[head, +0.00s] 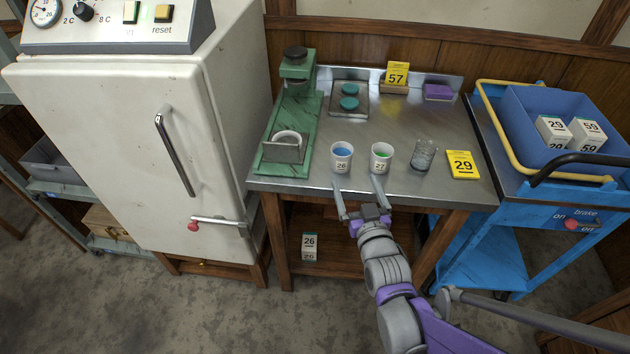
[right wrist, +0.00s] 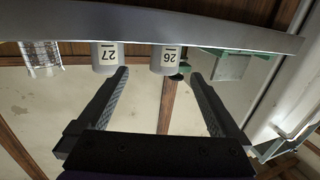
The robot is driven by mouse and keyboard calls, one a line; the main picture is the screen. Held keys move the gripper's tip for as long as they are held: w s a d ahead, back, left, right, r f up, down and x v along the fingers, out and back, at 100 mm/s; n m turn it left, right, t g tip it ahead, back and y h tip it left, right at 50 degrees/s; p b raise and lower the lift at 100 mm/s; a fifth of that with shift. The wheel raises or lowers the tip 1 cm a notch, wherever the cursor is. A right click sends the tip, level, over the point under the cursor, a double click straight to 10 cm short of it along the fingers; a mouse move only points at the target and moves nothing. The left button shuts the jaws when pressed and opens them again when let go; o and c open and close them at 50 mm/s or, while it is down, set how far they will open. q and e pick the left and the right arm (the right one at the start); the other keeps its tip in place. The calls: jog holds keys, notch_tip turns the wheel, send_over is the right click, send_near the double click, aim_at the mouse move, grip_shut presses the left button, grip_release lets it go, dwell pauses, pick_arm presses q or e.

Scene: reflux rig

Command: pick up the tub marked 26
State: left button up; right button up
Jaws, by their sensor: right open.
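The tub marked 26 (head: 341,160) is a small white cup with blue contents, upright near the front edge of the steel bench. Tub 27 (right wrist: 105,58) shows beyond the left-hand fingertip. My left gripper is not in view.
A green stand (head: 290,155) is on the left. A box marked 26 (head: 309,246) sits on the lower shelf. A blue trolley (head: 480,250) stands right, a white cabinet (head: 110,130) left.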

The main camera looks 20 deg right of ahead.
aim_at(344, 162)
jog(key=shift+a+f, duration=0.2)
jog(key=shift+a, duration=0.15)
jog(key=b+x, duration=0.1)
jog(key=x, duration=0.4)
jog(key=shift+w+r, duration=0.15)
jog(key=shift+w, duration=0.15)
jog(key=x, duration=0.3)
jog(key=r+x, duration=0.1)
jog(key=x, duration=0.1)
jog(key=shift+w+b, duration=0.2)
jog(key=shift+b, duration=0.1)
jog(key=c, duration=1.5)
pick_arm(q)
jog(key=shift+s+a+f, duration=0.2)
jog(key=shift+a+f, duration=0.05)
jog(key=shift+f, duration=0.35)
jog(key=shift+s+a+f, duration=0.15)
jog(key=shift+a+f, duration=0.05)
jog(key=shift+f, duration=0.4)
pick_arm(e)
jog(key=shift+r, duration=0.1)
